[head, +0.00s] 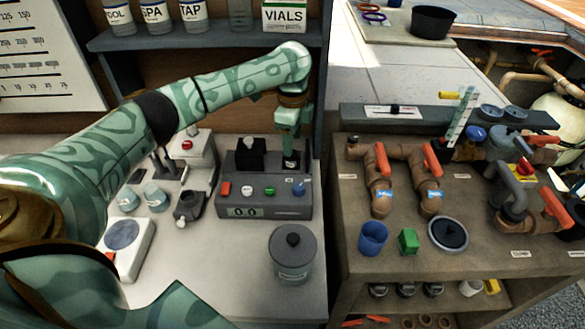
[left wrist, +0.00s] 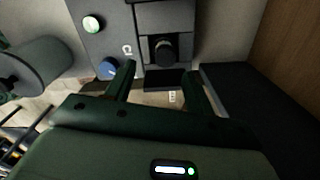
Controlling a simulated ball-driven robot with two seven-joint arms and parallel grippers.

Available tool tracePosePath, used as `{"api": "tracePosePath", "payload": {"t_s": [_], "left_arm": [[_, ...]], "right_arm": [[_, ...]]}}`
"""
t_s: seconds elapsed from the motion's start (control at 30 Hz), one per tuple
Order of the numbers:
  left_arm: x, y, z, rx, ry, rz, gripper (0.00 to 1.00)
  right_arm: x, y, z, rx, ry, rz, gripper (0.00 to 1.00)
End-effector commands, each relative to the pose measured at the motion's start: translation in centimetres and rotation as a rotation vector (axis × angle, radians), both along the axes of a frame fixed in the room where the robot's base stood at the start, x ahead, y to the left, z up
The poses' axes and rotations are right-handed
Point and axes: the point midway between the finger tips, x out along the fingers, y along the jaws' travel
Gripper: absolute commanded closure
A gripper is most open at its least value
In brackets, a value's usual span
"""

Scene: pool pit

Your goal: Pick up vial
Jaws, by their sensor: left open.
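My left gripper (head: 291,150) points down over the right part of a grey console (head: 262,196) with coloured buttons and a 0.0 display. In the left wrist view its two fingers (left wrist: 162,82) are apart. A dark piece and a small pale label show between the fingers there; I cannot tell whether this is the vial. In the head view the fingers hide most of what lies under them. A dark round knob (left wrist: 164,51) on the console stands just beyond the fingers. My right gripper is not in view.
A black block (head: 250,154) stands on the console beside the gripper. A lidded grey pot (head: 292,258), a scale (head: 124,246) and small beakers (head: 156,198) stand around it. A VIALS box (head: 284,16) and bottles sit on the shelf (head: 215,38) above. Pipes with red valves (head: 432,160) are at right.

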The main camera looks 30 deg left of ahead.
Motion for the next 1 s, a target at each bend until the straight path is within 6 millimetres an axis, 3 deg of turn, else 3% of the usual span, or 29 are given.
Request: {"api": "tracePosePath", "payload": {"t_s": [0.03, 0.2, 0.43, 0.67, 0.7, 0.87, 1.0], "left_arm": [[0.0, 0.0, -1.1, -0.001, 0.001, 0.0, 0.46], [0.3, 0.1, -2.5, -0.001, 0.0, 0.001, 0.46], [0.7, 0.4, -6.3, -0.001, 0.001, 0.0, 0.46], [0.7, 0.4, -6.5, 0.0, -0.004, -0.001, 0.46], [0.7, 0.4, -6.5, 0.0, -0.004, -0.001, 0.49], [0.7, 0.4, -6.5, 0.0, -0.004, -0.001, 0.94], [0.7, 0.3, -6.5, 0.0, -0.004, -0.001, 0.94]], "right_arm": [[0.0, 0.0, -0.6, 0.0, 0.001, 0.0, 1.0], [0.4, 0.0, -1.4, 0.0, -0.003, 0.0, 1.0], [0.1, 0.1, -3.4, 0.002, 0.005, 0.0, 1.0], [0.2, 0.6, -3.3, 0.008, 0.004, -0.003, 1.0], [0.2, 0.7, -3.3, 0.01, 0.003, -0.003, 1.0], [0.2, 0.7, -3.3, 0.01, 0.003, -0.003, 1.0], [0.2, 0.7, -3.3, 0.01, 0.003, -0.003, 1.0]]}}
